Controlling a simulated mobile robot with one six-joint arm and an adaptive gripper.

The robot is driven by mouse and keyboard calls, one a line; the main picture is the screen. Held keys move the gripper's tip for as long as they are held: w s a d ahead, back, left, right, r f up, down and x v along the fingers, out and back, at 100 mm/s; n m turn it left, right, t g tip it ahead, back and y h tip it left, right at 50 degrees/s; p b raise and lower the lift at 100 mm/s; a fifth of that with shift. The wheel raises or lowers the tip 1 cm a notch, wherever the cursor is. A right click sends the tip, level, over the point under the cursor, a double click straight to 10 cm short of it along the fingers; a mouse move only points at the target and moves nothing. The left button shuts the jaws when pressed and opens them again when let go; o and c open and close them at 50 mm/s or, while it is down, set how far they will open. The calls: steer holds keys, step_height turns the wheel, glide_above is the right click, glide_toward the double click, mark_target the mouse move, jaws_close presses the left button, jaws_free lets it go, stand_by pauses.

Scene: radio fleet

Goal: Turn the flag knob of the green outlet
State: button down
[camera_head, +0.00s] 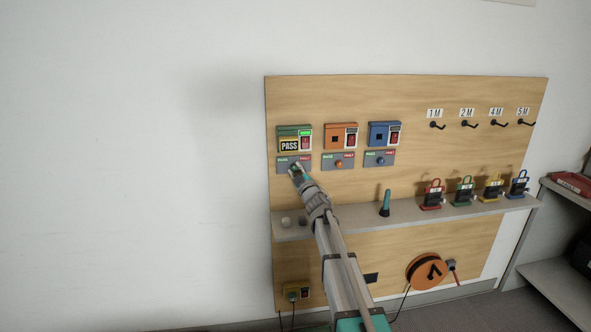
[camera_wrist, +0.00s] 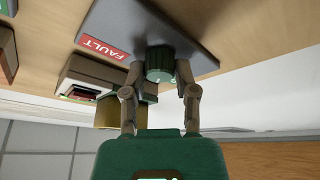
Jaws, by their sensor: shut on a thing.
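The FAULT label (camera_wrist: 101,48) shows beside the knob. The knob's pointing direction cannot be told.
An orange outlet (camera_head: 341,136) and a blue outlet (camera_head: 384,134) stand to the right, each above its own knob plate. A shelf (camera_head: 350,217) below holds several coloured padlocks and a teal upright object (camera_head: 385,203). Empty hooks (camera_head: 469,125) are at upper right.

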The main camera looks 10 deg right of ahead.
steer(key=shift+r+n+g+y+p, duration=0.1)
steer(key=shift+n+g+y+p, duration=0.45)
steer(key=shift+n, duration=1.05)
steer(key=shift+c, duration=2)
jaws_free()
steer(key=shift+m+t+h+b, duration=0.25)
steer(key=shift+m+b, duration=0.15)
steer(key=shift+m, duration=0.2)
